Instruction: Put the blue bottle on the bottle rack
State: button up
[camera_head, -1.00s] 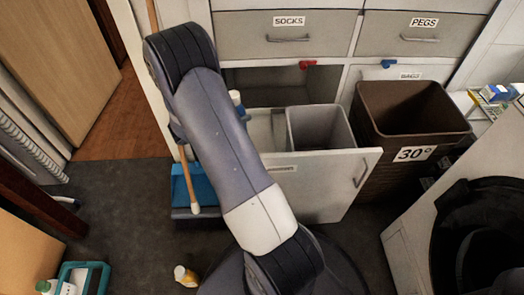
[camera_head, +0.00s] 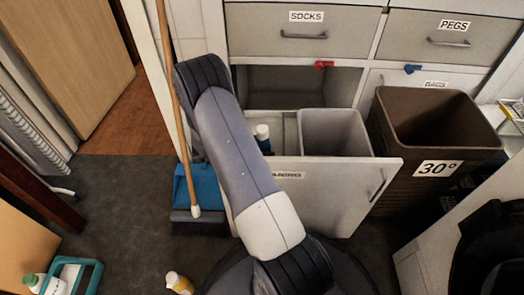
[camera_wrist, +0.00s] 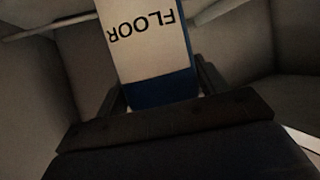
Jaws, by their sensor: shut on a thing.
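In the wrist view, my gripper (camera_wrist: 158,88) is shut on a blue bottle (camera_wrist: 160,93). Its white label reads FLOOR upside down, with blue below it between the fingers. In the head view my arm hides the gripper. A blue bottle (camera_head: 264,146) with a white cap shows beside my forearm, over or in the open pull-out marked "...ANING" (camera_head: 345,195). It looks like the held bottle, but the grip is hidden there. I cannot make out a bottle rack clearly; the inside of the pull-out is partly covered by my arm.
A grey bin (camera_head: 335,134) stands in the pull-out, right of the bottle. A brown bin (camera_head: 430,125) marked 30° is further right. A broom (camera_head: 180,120) and blue dustpan (camera_head: 206,188) are left.

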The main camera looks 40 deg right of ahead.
jog(key=shift+f, duration=0.8)
jog(key=shift+f, duration=0.1)
jog(key=o, duration=1.7)
jog(key=shift+f, duration=0.1)
jog(key=p+v, duration=0.4)
jog(key=v, duration=0.8)
